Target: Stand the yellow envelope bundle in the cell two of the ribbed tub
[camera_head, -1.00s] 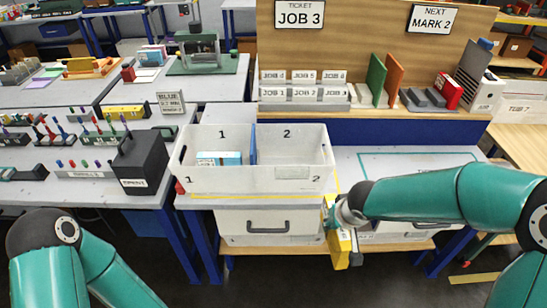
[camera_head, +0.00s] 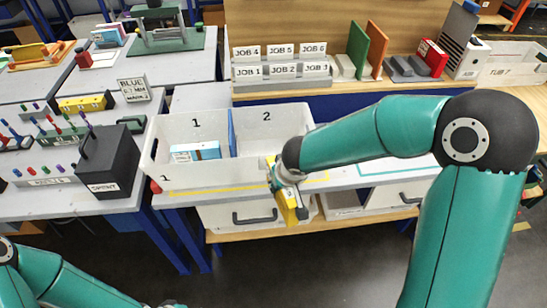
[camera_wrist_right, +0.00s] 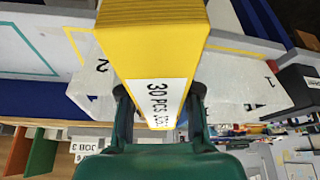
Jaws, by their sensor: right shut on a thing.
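The yellow envelope bundle (camera_head: 291,207) has a white label reading "30 PCS" in the right wrist view (camera_wrist_right: 150,30). My right gripper (camera_head: 284,188) is shut on it, with a finger on each side in the right wrist view (camera_wrist_right: 158,112). The bundle hangs tilted in front of the white ribbed tub (camera_head: 222,174), outside it and lower than its rim. A blue divider (camera_head: 232,132) splits the tub into cell one on the left and cell two on the right. Cell two looks empty where visible; my right arm covers part of its front.
A blue-and-white bundle (camera_head: 197,151) is in cell one. A black box (camera_head: 108,162) stands left of the tub. Behind are the job-card rack (camera_head: 282,72) and upright green (camera_head: 357,48) and orange (camera_head: 375,50) boards. Drawers (camera_head: 250,213) are under the table.

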